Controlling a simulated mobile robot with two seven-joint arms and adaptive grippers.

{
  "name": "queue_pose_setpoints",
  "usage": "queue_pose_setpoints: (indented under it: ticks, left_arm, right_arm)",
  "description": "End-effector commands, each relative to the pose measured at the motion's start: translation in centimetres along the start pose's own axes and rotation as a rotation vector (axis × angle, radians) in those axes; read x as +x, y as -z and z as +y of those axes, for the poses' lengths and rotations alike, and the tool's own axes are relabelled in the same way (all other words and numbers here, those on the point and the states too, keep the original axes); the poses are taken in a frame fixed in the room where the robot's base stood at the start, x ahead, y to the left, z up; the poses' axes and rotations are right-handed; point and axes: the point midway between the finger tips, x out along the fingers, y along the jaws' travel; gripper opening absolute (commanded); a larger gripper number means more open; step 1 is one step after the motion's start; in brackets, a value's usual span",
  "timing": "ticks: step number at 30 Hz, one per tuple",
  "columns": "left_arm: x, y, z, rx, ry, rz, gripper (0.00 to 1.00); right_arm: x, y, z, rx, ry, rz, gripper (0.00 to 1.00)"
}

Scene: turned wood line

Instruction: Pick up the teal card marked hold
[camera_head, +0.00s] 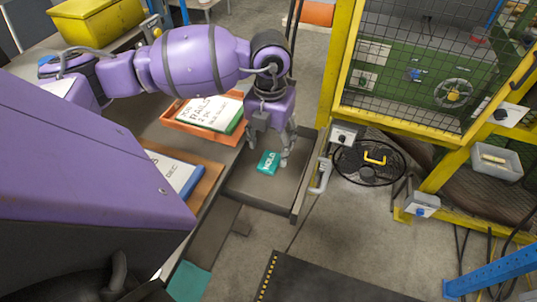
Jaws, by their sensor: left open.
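The teal card (267,163) with "HOLD" printed on it in pale letters lies flat in a shallow grey drawer or tray (245,192) at the middle of the view. The left arm comes in from the upper left. My right gripper is not in view.
An orange tray (188,129) with a lettered pad (211,112) stands just left of the gripper. A grey bin (497,160) hangs farther right.

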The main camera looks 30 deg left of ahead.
Motion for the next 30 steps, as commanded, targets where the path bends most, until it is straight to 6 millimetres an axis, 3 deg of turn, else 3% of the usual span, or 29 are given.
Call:
queue_pose_setpoints:
  ticks: [9,18,27,30]
  left_arm:
    - [4.3,0.1,-0.1,-0.001,0.001,-0.001,0.61]
    - [5.1,0.1,0.0,-0.001,-0.001,-0.002,0.61]
    - [5.1,0.1,0.0,-0.001,-0.001,-0.002,0.24]
    - [5.1,0.0,0.0,0.0,-0.001,-0.003,0.21]
  right_arm:
    - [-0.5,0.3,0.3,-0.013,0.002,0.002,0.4]
    - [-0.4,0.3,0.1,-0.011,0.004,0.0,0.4]
    - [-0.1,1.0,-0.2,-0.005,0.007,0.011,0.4]
    - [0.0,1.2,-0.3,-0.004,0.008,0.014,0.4]
